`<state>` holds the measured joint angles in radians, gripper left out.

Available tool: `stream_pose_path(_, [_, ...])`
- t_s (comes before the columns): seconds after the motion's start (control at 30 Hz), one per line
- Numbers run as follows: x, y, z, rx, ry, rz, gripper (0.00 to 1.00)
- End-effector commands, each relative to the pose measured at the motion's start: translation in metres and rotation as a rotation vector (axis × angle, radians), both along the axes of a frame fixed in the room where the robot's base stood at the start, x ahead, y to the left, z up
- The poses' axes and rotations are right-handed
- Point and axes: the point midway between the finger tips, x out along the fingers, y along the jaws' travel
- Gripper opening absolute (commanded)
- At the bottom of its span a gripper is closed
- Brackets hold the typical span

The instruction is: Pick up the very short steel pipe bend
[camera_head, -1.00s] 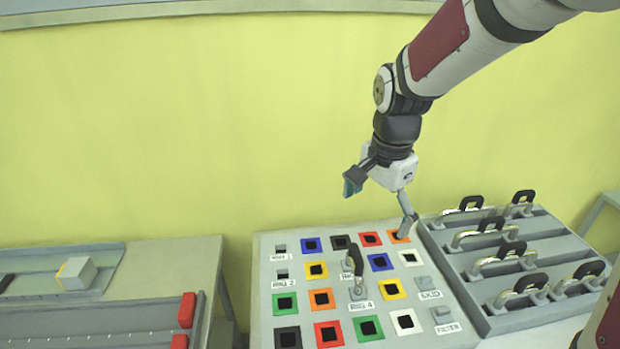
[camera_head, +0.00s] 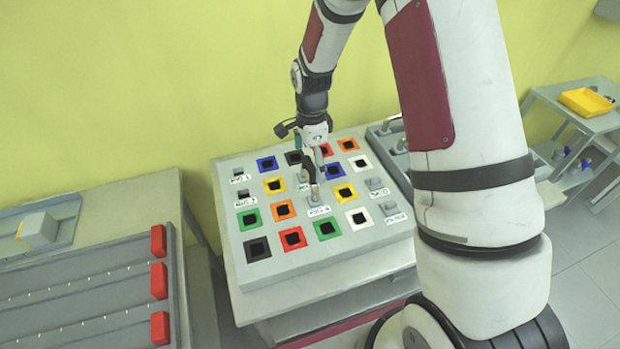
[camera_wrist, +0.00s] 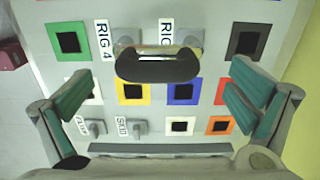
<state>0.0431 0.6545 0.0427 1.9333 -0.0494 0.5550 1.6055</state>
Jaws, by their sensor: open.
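The short steel pipe bend with a black grip (camera_wrist: 157,64) bridges two grey sockets beside the RIG 4 label and a partly hidden RIG label on the panel (camera_wrist: 215,50). In the wrist view it lies between and slightly beyond my open fingers, apart from both. My gripper (camera_wrist: 157,88) is empty, with one teal-padded finger on each side. In the head view my gripper (camera_head: 313,168) is down over the middle of the panel (camera_head: 240,272), and it mostly hides the bend there.
Coloured square sockets surround the bend. A rack (camera_head: 372,137) stands behind the panel's right side, largely hidden by my arm. A bench with red blocks (camera_head: 159,288) is at left. A yellow tray (camera_head: 585,101) sits on a stand at far right.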

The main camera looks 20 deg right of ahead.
Motion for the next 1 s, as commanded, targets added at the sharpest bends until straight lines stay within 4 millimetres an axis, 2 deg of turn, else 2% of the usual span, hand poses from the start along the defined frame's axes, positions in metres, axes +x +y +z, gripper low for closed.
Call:
stream_pose_path(0.27, [-0.002, 0.002, -0.018, 0.001, 0.002, 0.003, 1.0])
stream_pose_path(0.6, [-0.003, 0.005, -0.057, 0.0, 0.001, 0.002, 1.0])
stream_pose_path(0.9, [-0.002, 0.005, -0.06, 0.0, -0.001, 0.002, 1.0])
stream_pose_path(1.0, [-0.002, 0.005, -0.06, 0.0, -0.001, 0.002, 0.77])
